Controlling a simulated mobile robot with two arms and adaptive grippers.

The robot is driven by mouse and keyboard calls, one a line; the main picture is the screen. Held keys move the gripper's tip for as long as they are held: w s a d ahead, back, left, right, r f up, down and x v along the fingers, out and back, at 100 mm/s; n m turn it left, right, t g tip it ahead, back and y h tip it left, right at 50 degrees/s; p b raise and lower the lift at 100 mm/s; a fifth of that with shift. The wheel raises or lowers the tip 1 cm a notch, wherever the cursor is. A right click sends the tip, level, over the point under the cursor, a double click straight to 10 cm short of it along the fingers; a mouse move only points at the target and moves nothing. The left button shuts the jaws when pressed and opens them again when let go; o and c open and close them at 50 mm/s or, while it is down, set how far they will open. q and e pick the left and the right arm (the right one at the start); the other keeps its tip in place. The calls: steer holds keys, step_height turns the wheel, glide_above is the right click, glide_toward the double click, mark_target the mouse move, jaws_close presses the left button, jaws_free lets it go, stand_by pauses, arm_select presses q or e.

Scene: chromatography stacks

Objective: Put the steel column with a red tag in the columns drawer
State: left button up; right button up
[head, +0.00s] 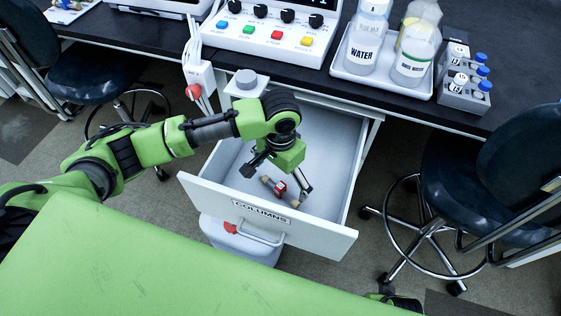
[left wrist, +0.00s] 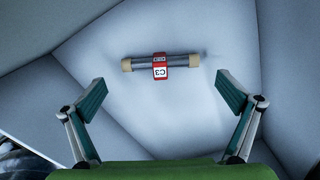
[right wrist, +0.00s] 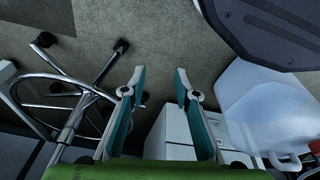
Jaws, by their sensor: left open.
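The steel column with a red tag (head: 280,188) lies on the floor of the open columns drawer (head: 262,214). In the left wrist view the column (left wrist: 185,62) lies level, with tan ends and a red tag marked C3 at its middle. My left gripper (head: 278,178) is inside the drawer, above the column. In the left wrist view its fingers (left wrist: 162,105) are spread wide and empty, with the column beyond them and not touched. My right gripper (right wrist: 160,88) shows only in the right wrist view, fingers apart and empty, pointing toward the floor.
The drawer hangs open below the black bench (head: 345,92). On the bench stand a control box (head: 270,36), a white tray (head: 350,72) of bottles and a grey vial rack (head: 463,98). Stools (head: 500,170) stand on both sides. A white bin (head: 240,246) is under the drawer.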

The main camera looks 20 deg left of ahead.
mark_target(281, 186)
arm_select(q)
step_height(281, 186, up, 6)
steer(key=shift+r+p, duration=0.1)
steer(key=shift+p, duration=0.6)
steer(key=shift+r, duration=0.55)
arm_select(e)
steer(key=s+f, duration=0.3)
steer(key=f, duration=0.3)
steer(key=shift+s+d, duration=0.2)
steer(key=shift+s, duration=0.05)
